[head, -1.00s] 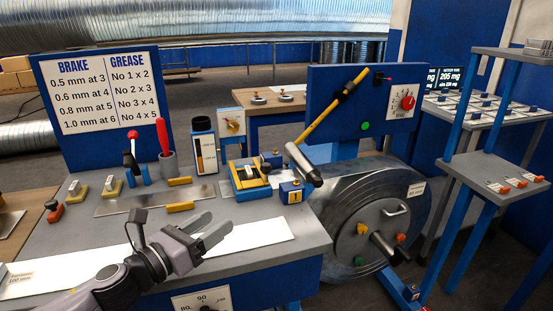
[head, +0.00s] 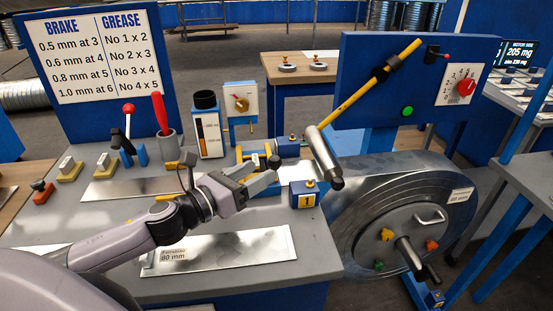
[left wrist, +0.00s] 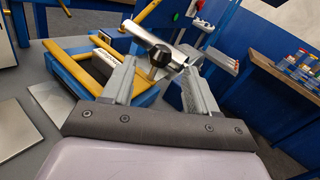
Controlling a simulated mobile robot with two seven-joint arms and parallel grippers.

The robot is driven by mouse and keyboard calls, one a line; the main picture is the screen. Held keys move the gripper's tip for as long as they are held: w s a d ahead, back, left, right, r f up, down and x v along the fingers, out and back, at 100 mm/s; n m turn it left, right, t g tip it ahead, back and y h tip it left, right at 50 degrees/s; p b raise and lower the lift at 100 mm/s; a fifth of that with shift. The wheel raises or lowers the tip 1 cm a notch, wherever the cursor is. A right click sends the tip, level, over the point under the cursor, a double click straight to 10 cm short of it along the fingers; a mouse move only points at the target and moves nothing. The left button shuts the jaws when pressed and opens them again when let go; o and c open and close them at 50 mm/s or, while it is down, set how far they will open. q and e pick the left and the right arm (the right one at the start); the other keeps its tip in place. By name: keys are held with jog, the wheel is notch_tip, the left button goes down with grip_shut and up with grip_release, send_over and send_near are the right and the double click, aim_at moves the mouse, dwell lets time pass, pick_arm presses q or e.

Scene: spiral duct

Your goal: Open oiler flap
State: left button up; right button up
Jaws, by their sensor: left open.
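My left gripper (head: 264,173) is open at the blue bench device with yellow bars (head: 247,153); the gripper covers part of the device. In the left wrist view a black knob (left wrist: 155,62) shows between the two spread fingers, which do not visibly close on it. The blue and yellow frame (left wrist: 75,62) lies to the left of the fingers. Which part is the oiler flap I cannot tell for sure. A blue block marked 1 (head: 305,199) with a yellow knob stands just right of the gripper. My right gripper is not in view.
A yellow lever with a metal tube end (head: 324,158) hangs close to the right of the gripper. A large metal spool (head: 375,215) with a crank stands beyond the bench edge. A metal sheet (head: 225,249) lies in front. A bottle (head: 207,128) and red-handled tools stand behind.

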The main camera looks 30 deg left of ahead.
aim_at(269, 166)
pick_arm(q)
jog(key=shift+p+x, duration=0.5)
jog(key=shift+x, duration=2.5)
grip_shut()
